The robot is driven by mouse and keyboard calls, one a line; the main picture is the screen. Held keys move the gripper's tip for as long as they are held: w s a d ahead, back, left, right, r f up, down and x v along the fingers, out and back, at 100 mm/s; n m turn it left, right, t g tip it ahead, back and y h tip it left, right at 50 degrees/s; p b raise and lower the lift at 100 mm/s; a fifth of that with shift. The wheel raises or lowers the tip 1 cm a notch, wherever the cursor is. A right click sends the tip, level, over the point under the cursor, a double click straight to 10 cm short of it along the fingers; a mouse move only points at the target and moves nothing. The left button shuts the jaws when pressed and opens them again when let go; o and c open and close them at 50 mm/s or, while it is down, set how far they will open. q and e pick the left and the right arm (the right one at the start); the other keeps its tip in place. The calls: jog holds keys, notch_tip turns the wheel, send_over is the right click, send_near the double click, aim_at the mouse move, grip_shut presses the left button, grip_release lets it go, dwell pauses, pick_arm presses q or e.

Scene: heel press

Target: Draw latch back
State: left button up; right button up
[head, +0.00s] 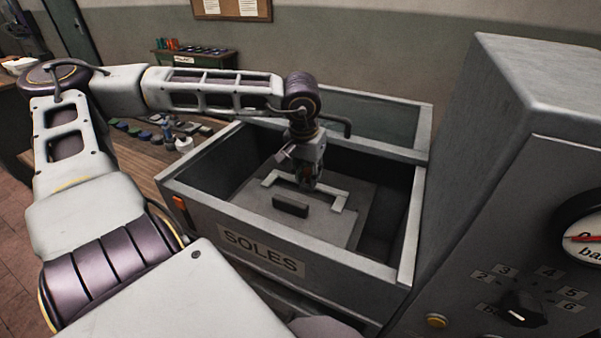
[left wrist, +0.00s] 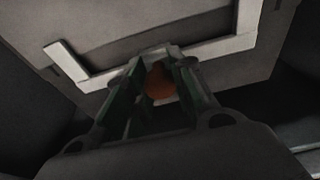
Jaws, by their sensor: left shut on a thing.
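My left gripper (head: 313,183) reaches down into the grey box labelled SOLES (head: 290,262), just over a flat grey panel (head: 258,200). The panel has a pale angular bracket (head: 337,200) and a dark raised block (head: 291,206) on it. In the left wrist view the gripper (left wrist: 160,90) is shut on a rounded orange-brown knob (left wrist: 159,80), which looks like the latch's knob. The pale bracket (left wrist: 195,52) runs just behind the fingertips. The fingers hide the knob's base and most of the latch. My right gripper is not in view.
The box walls surround the gripper, with a raised back compartment (head: 385,118) behind. A tall grey machine (head: 510,150) with a red-needle gauge (head: 585,238) and a numbered dial (head: 522,308) stands close on the right. A bench with small items (head: 160,135) is at left.

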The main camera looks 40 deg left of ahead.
pick_arm(q)
jog(key=shift+w+a, duration=0.15)
jog(key=shift+w, duration=0.15)
jog(key=shift+w+a+b, duration=0.15)
jog(key=shift+w+b, duration=0.1)
jog(key=shift+w, duration=0.25)
jog(key=shift+w+a+b, duration=0.15)
jog(key=shift+w+b, duration=0.1)
jog(key=shift+w, duration=0.25)
jog(key=o, duration=1.6)
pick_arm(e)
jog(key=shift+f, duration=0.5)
pick_arm(q)
jog(key=shift+r, duration=0.1)
jog(key=shift+r+p, duration=0.95)
jog(key=shift+r, duration=0.75)
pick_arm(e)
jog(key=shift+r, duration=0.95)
